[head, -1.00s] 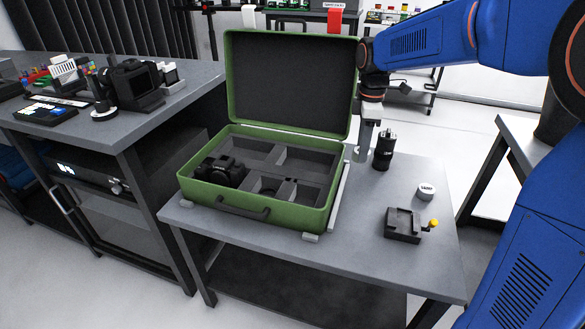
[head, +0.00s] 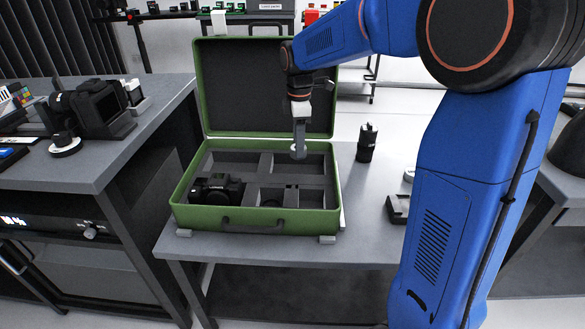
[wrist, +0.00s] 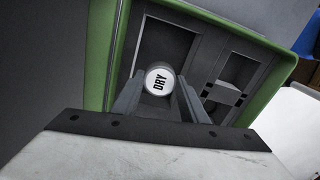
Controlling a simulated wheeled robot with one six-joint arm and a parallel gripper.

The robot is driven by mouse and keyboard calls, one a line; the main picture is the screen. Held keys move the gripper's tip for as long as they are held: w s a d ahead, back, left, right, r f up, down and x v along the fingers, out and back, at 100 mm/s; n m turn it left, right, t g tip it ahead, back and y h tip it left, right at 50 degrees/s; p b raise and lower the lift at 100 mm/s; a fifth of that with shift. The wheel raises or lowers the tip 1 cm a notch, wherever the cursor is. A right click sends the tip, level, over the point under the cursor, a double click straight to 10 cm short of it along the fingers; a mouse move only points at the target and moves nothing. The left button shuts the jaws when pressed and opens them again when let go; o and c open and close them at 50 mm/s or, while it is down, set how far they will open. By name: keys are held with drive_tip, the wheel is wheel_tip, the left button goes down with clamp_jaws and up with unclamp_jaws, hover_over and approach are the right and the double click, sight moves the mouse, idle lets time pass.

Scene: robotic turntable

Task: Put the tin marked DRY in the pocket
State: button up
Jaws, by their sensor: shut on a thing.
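The white round tin (wrist: 159,80) marked DRY is between the fingers of my gripper (wrist: 157,98) in the wrist view. My gripper is shut on it. In the head view my gripper (head: 299,150) hangs over the right part of the open green case (head: 277,230), and the tin is a small pale spot at its tip. The case has a dark grey foam insert (head: 235,161) with several pockets. In the wrist view, pockets of the insert (wrist: 212,47) lie below the tin. Which pocket is meant cannot be told.
A black camera (head: 216,190) sits in the left front of the case. The raised lid (head: 265,90) stands behind my gripper. A black cylinder (head: 366,143) stands right of the case on the grey table (head: 270,256). A dark block (head: 397,209) is partly hidden by my arm.

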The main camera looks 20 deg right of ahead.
drive_tip(key=shift+f, duration=3.7)
drive_tip(key=shift+f, duration=0.1)
drive_tip(key=o, duration=1)
drive_tip(key=shift+o, duration=0.2)
